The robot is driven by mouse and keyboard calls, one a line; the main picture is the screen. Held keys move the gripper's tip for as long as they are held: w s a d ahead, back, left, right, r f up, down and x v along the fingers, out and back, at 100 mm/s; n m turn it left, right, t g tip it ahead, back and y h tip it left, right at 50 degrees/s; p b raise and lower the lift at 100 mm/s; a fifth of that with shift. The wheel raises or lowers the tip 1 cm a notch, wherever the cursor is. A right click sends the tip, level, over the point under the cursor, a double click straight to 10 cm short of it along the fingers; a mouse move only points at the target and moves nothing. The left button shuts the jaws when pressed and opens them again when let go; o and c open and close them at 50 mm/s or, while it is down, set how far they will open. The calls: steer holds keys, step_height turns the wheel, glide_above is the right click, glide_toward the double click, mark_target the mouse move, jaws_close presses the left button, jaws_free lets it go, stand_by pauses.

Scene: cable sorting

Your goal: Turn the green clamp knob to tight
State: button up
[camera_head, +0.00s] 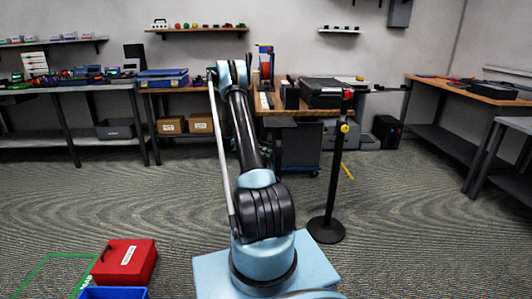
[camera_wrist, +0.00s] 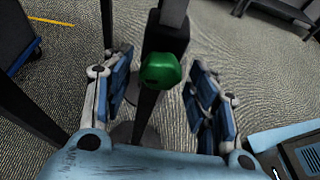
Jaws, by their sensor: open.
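In the wrist view, the green clamp knob (camera_wrist: 160,71) is rounded and sits on a dark upright post (camera_wrist: 147,105). My gripper (camera_wrist: 164,76) is open, with one blue-padded finger on each side of the knob. Gaps show between the knob and both fingers, so neither seems to touch it. I cannot tell the knob's tightness from its look. In the head view, my arm reaches away toward the workbench; the gripper and the green knob cannot be made out there.
A black floor stand (camera_head: 338,165) with a yellow knob and a red top stands right of my arm. A workbench (camera_head: 275,104) carries a black case (camera_head: 322,92). A red box (camera_head: 125,262) and a blue bin (camera_head: 113,293) lie front left. Carpet around the stand is mostly clear.

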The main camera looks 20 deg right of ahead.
steer(key=c, duration=1)
steer(key=shift+s+d, duration=0.1)
steer(key=shift+d, duration=0.15)
steer(key=shift+c, duration=0.2)
steer(key=shift+a, duration=0.2)
steer(key=shift+s+a+f+m+t+h, duration=0.1)
steer(key=shift+m+t+h, duration=0.85)
steer(key=shift+m, duration=1.6)
steer(key=shift+f+m+t+h, duration=0.15)
steer(key=shift+m+t+h, duration=0.8)
steer(key=shift+m, duration=1.65)
steer(key=shift+s+a+f+m+t+h, duration=0.1)
steer(key=shift+m+t+h, duration=0.8)
steer(key=shift+m, duration=1.65)
steer(key=shift+d, duration=0.1)
